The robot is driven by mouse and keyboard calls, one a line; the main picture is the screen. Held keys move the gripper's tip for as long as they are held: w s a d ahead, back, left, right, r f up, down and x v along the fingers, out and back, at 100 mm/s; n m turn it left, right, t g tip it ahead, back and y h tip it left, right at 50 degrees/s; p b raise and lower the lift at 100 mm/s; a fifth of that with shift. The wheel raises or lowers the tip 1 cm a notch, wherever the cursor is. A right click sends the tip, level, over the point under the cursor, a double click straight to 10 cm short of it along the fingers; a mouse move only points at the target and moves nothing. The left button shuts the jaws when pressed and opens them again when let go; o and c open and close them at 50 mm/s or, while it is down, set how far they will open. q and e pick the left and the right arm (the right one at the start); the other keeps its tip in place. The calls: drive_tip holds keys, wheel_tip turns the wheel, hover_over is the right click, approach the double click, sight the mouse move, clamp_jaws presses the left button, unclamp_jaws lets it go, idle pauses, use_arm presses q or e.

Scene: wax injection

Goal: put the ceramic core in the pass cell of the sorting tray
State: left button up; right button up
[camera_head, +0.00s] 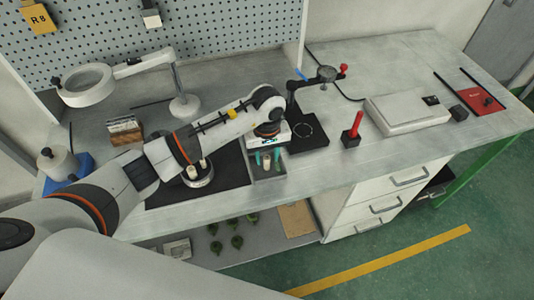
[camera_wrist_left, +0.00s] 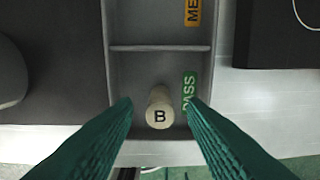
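The ceramic core (camera_wrist_left: 159,106) is a pale cylinder with a black B on its end. It stands in the cell with the green PASS label (camera_wrist_left: 189,92) of the grey sorting tray (camera_wrist_left: 158,47). In the head view the core (camera_head: 267,163) shows small between my fingertips. My left gripper (camera_wrist_left: 160,103) has its green fingers apart, one on each side of the core, with a visible gap to it. In the head view my left gripper (camera_head: 267,157) is over the tray (camera_head: 269,177). My right gripper is not in view.
A round dish (camera_head: 199,182) with pale pieces stands left of the tray on a dark mat (camera_head: 232,172). A black stand base (camera_head: 309,137) and a red-handled tool (camera_head: 355,127) are to the right. A magnifier lamp (camera_head: 88,85) stands at the back left.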

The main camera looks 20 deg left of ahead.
sight(267, 157)
use_arm(q)
drive_tip(key=shift+r, duration=0.45)
wheel_tip(267, 157, up, 12)
drive_tip(key=b, duration=0.2)
drive_tip(key=shift+f+b, duration=0.25)
drive_tip(key=shift+b, duration=0.05)
